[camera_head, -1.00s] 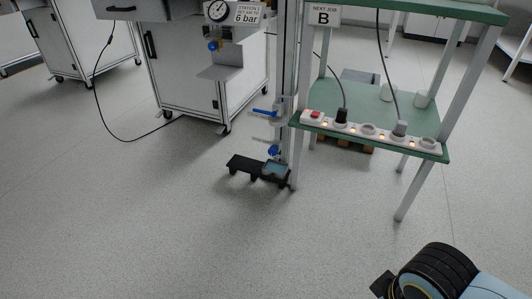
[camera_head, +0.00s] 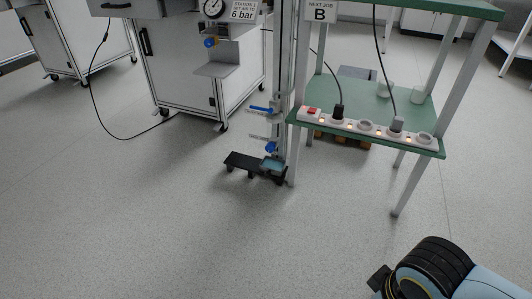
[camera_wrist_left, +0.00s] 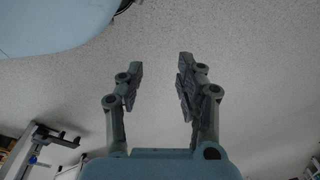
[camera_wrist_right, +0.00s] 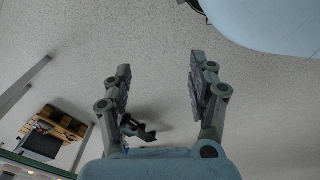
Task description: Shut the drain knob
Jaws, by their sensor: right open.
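A small blue knob (camera_head: 270,147) sits low on the grey upright post in the head view, just above a black low stand (camera_head: 245,164) on the floor. It looks like the drain knob, but no label is readable there. A blue lever handle (camera_head: 261,110) is higher on the same post. My left gripper (camera_wrist_left: 160,65) is open and empty above bare floor in the left wrist view. My right gripper (camera_wrist_right: 160,65) is open and empty in the right wrist view. A dark object (camera_wrist_right: 138,129) shows beyond its left finger. Neither gripper shows in the head view.
A green-topped bench (camera_head: 430,145) with a socket strip stands right of the post. A white cabinet (camera_head: 180,80) with a gauge (camera_head: 213,8) and another blue knob (camera_head: 210,42) is behind left. A black cable (camera_head: 110,132) lies on the floor. The front floor is clear.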

